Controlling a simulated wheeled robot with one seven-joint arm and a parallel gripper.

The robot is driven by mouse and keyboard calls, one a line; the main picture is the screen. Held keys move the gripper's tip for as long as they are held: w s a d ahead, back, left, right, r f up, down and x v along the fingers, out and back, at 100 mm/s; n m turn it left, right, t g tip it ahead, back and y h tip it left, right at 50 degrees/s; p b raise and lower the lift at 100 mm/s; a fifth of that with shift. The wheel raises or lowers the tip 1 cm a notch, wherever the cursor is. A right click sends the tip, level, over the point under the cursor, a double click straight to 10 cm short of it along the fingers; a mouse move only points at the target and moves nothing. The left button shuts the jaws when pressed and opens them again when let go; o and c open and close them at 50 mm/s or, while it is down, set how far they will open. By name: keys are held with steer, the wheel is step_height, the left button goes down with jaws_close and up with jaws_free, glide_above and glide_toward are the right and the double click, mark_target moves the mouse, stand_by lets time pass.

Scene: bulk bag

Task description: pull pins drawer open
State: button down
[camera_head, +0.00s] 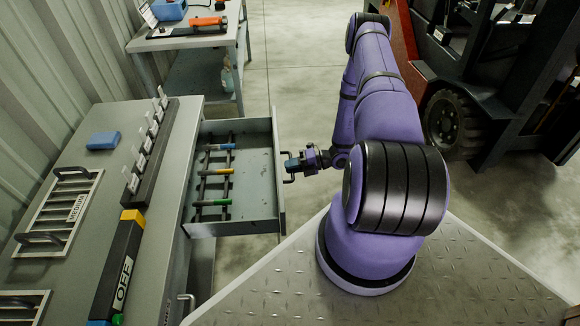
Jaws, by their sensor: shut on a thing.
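The pins drawer (258,183) is a grey metal drawer standing well out from the right side of the workbench (185,135). Inside it, several dark pins with blue, yellow and green bands lie across two dark rails (199,191). My gripper (292,166) is at the drawer's front, shut on the drawer handle (289,179). The fingers partly cover the handle. My purple arm reaches in from the right.
A blue block (103,140), a rack with upright tags (148,150) and a bar marked OFF (119,265) sit on the bench. A second table (190,40) stands behind. A forklift (475,90) is at the upper right. The floor beyond the drawer is clear.

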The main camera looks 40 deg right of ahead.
steer(key=c, duration=1.1)
jaws_free()
steer(key=v, duration=1)
steer(key=shift+s+d, duration=0.25)
steer(key=shift+d, duration=0.05)
steer(key=shift+w+r, duration=0.1)
steer(key=shift+r, duration=0.05)
